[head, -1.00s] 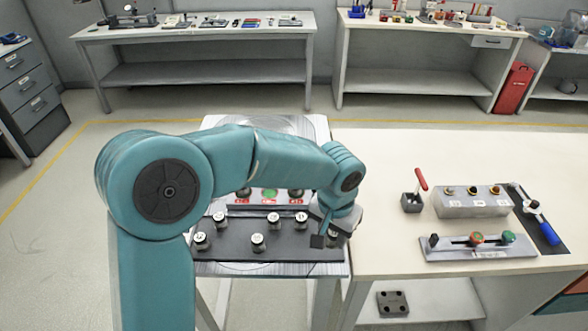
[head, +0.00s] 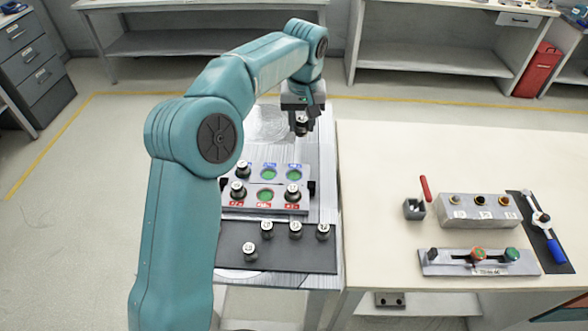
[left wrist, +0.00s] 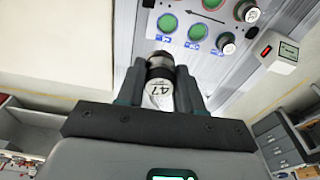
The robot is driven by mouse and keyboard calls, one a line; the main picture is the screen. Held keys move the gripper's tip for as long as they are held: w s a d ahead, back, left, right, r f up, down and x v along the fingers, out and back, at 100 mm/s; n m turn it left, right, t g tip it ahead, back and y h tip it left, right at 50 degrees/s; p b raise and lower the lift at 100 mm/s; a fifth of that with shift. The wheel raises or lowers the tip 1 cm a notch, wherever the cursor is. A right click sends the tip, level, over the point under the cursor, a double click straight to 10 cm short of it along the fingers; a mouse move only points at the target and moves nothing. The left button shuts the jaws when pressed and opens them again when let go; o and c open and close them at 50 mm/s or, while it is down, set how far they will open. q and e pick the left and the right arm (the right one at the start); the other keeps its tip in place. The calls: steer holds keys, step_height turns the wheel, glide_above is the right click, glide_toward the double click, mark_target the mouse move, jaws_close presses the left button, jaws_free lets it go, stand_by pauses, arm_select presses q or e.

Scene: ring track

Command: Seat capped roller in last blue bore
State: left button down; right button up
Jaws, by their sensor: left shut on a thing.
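My left gripper (head: 301,106) is shut on a roller (head: 301,126) and holds it raised beyond the far right of the bore plate (head: 280,207). In the left wrist view, the roller (left wrist: 159,88) has a dark end and a pale end marked 47, between the fingers (left wrist: 160,85). The back row of bores has blue labels: a roller (head: 242,168) stands in the left one, while the middle bore (head: 268,174) and right bore (head: 294,174) show open green. In the red-labelled front row, two rollers flank an open green bore (head: 266,195). My right gripper is out of view.
Several rollers stand on a dark mat (head: 285,260) in front of the plate. At right, a pale table carries a grey block with bores (head: 480,209), a slide fixture (head: 468,263), a red-handled tool (head: 425,188) and a blue-handled tool (head: 548,244).

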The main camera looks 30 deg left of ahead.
arm_select(q)
steer(key=shift+n, duration=0.6)
steer(key=f, duration=0.4)
steer(key=a+f, duration=0.1)
steer(key=f, duration=0.3)
steer(key=a+f, duration=0.1)
steer(key=f, duration=0.3)
steer(key=shift+w+a+f, duration=0.15)
steer(key=shift+f, duration=0.2)
step_height(320, 180, down, 5)
steer(key=shift+f+p, duration=0.15)
steer(key=shift+p, duration=0.35)
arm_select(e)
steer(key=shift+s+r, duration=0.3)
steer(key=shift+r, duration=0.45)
